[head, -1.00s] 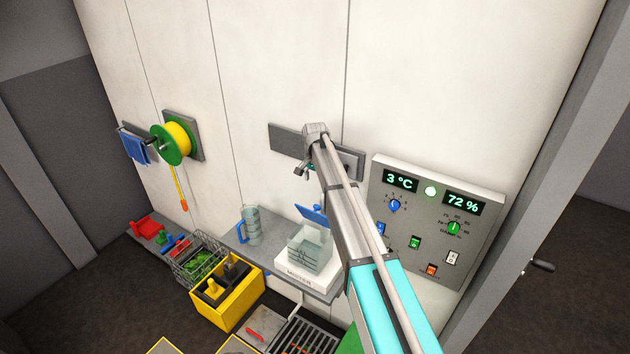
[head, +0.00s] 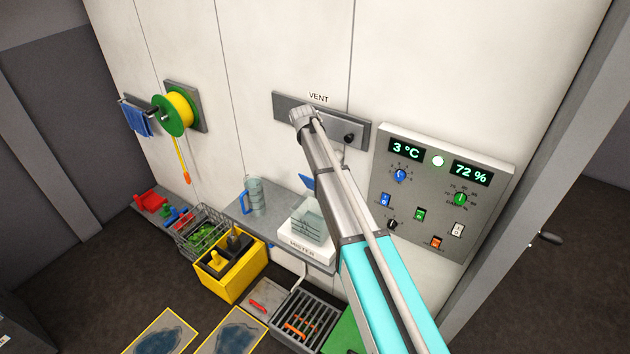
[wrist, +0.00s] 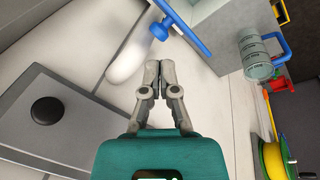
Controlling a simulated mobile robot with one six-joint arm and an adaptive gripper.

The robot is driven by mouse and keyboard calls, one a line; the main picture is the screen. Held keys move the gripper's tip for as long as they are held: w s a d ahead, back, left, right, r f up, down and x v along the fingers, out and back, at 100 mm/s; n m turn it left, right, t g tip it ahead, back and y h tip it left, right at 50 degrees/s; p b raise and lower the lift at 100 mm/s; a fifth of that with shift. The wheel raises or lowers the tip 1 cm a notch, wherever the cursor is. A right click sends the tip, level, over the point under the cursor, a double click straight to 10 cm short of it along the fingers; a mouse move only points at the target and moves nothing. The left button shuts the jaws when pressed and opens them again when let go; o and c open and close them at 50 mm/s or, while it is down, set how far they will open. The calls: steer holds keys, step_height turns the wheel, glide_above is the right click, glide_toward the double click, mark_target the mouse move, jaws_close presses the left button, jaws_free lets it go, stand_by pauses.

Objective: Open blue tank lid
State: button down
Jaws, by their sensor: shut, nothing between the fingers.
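The blue lid (head: 307,181) stands raised and tilted above the clear tank (head: 312,226) on the white mister base (head: 304,248); my arm covers part of it in the head view. In the wrist view the lid (wrist: 190,27) is seen nearly edge-on at the top, with its blue knob (wrist: 159,31) facing left. My gripper (wrist: 160,65) is shut and empty, its fingertips pointing toward the knob but apart from it in the picture. In the head view my fingertips cannot be made out.
The vent plate (head: 284,106) with a black knob (head: 349,138) is on the wall behind my arm. A control panel (head: 480,215) is at right. A measuring jug (head: 254,196) stands left of the tank. A yellow bin (head: 228,286) and a grate (head: 306,322) are below.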

steer(key=s+a+f+n+t+h+b, duration=0.1)
steer(key=s+a+n+t+h+b, duration=0.1)
steer(key=n, duration=1)
steer(key=s+a+f+n+t+h+b, duration=0.1)
steer(key=n+b, duration=0.5)
steer(key=n, duration=0.7)
steer(key=shift+s+a+f+n+t+h, duration=0.4)
steer(key=shift+s+a+t, duration=0.65)
steer(key=shift+t, duration=0.55)
steer(key=shift+w+d+b, duration=0.1)
steer(key=shift+b, duration=0.2)
steer(key=shift+b+x, duration=3.15)
steer(key=shift+x, duration=1.8)
steer(key=shift+d, duration=0.1)
